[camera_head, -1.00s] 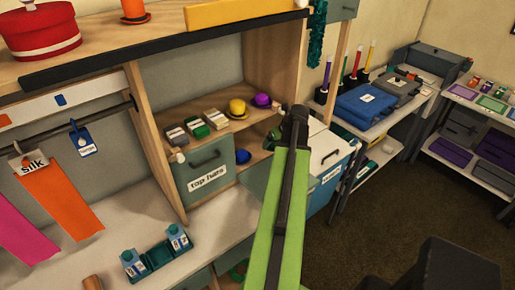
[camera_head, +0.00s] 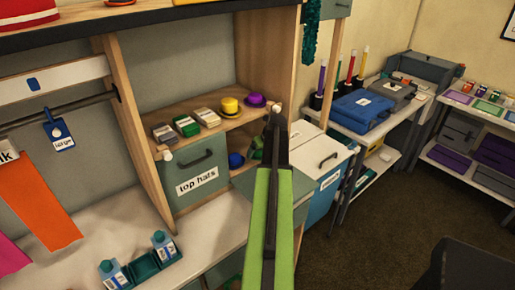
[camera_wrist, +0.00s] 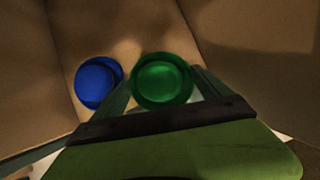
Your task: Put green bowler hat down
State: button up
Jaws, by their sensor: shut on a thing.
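My gripper (camera_wrist: 163,94) is shut on the green bowler hat (camera_wrist: 161,77), with a finger on each side of it in the wrist view. The hat is in the lower shelf compartment, just right of the blue hat (camera_wrist: 98,83), with a small gap between them. In the head view the green hat (camera_head: 257,149) shows partly, to the right of the blue hat (camera_head: 236,160), and my arm comes up in front of that compartment. I cannot tell whether the green hat touches the shelf board.
Yellow (camera_head: 230,106) and purple (camera_head: 255,100) hats stand on the shelf above. A drawer labelled "top hats" (camera_head: 196,178) is left of the compartment. A white-topped cabinet (camera_head: 318,150) stands right of it. Wooden walls enclose the compartment.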

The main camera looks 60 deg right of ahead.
jog(key=w+d, duration=0.1)
jog(key=w, duration=0.2)
jog(key=shift+d, duration=0.4)
jog(key=shift+w+d+f+b, duration=0.15)
jog(key=shift+w+f+b, duration=0.25)
jog(key=shift+f+b, duration=0.2)
jog(key=shift+s+f, duration=0.1)
jog(key=shift+f, duration=0.1)
jog(key=shift+r, duration=0.2)
jog(key=shift+f, duration=0.15)
jog(key=o, duration=1.1)
